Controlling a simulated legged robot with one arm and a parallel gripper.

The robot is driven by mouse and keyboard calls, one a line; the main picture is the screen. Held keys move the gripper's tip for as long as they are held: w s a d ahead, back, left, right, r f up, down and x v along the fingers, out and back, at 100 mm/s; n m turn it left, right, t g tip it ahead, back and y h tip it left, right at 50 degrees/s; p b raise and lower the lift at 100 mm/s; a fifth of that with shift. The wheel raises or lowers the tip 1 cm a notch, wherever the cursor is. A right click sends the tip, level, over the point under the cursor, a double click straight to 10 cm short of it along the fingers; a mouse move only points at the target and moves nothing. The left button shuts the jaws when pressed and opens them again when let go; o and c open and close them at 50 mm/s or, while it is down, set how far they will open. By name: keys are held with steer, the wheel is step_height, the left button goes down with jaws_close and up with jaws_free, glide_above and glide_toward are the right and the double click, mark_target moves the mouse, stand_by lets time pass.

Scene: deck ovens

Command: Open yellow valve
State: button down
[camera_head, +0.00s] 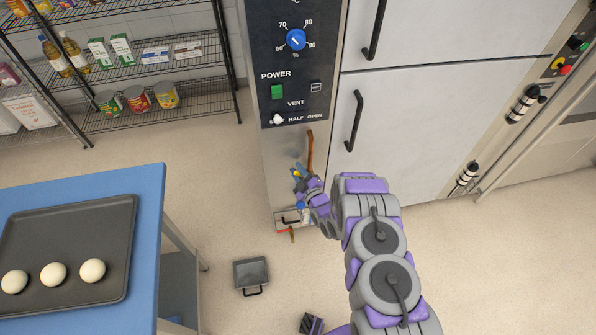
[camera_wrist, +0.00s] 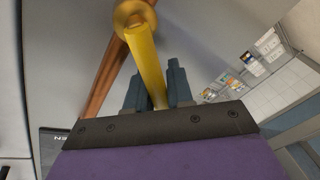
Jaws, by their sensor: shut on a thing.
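The yellow valve handle (camera_wrist: 148,62) shows large in the wrist view, running from a round hub at the top down between my fingers. My gripper (camera_wrist: 157,88) is shut on the handle, one dark finger on each side of it. In the head view my gripper (camera_head: 299,180) is at the lower front of the oven panel, below the copper pipe (camera_head: 310,150). Only a small bit of yellow shows there, as my gripper hides most of the valve. The copper pipe also runs behind the handle in the wrist view (camera_wrist: 103,82).
The grey oven cabinet (camera_head: 425,110) with black door handles stands ahead. A blue table (camera_head: 150,215) with a dark tray (camera_head: 122,225) of dough balls is at the left. A small dark pan (camera_head: 250,272) lies on the floor. A wire shelf (camera_head: 165,65) stands at the back left.

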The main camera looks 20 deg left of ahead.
stand_by(0.4)
steer(key=shift+w+d+r+m+p, duration=0.1)
steer(key=shift+d+r+m+p, duration=0.2)
steer(key=shift+m, duration=0.5)
steer(key=shift+a, duration=0.1)
steer(key=c, duration=1.1)
jaws_free()
steer(key=shift+f, duration=0.1)
